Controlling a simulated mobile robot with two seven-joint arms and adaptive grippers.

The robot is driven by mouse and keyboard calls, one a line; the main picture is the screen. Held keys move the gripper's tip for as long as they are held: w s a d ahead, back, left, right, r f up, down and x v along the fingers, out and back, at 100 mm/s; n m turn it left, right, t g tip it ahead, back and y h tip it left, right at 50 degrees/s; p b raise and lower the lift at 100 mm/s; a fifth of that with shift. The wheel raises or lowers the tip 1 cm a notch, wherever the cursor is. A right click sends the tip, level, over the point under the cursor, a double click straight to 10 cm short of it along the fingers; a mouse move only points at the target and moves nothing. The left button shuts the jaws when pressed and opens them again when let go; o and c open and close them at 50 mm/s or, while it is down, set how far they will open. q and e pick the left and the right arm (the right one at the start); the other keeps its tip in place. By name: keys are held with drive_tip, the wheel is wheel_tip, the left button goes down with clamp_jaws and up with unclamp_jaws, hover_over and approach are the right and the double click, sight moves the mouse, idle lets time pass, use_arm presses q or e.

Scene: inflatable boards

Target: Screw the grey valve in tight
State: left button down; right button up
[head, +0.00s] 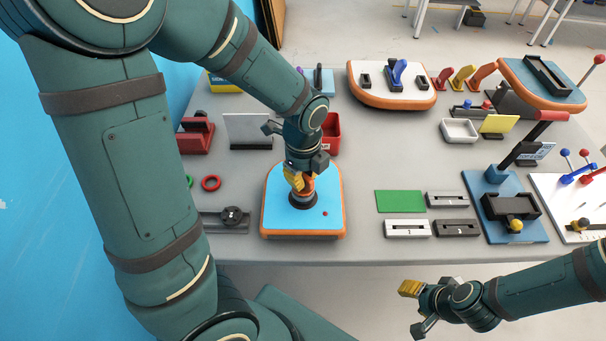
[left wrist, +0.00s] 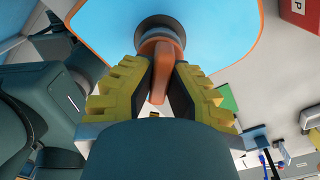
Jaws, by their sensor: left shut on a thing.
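The blue-topped board (head: 281,215) with orange edges lies at the front of the grey table. On it stands the valve, with a dark grey round base (head: 303,201) and an orange upper part. My left gripper (head: 299,182) points down over the valve. In the left wrist view, the yellow and black fingers of my left gripper (left wrist: 156,88) are shut on the orange part (left wrist: 158,48), below the grey collar (left wrist: 154,24). The fingers partly hide it. My right gripper (head: 409,289) is off the table's front edge, away from the valve; its finger gap is unclear.
A small red dot (head: 325,213) is on the board. A dark plate with a round knob (head: 233,216) lies to its left, near a red ring (head: 211,183). A green plate (head: 400,201) and grey slotted blocks lie to the right. Bare table separates them from the board.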

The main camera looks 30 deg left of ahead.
use_arm(q)
drive_tip(key=shift+m, duration=0.4)
drive_tip(key=shift+m+p, duration=0.45)
drive_tip(key=shift+m, duration=1.25)
drive_tip(key=shift+r+m+p, duration=0.1)
drive_tip(key=shift+m+p, duration=0.4)
drive_tip(key=shift+m, duration=0.3)
drive_tip(key=shift+m+p, duration=0.35)
drive_tip(key=shift+m, duration=0.55)
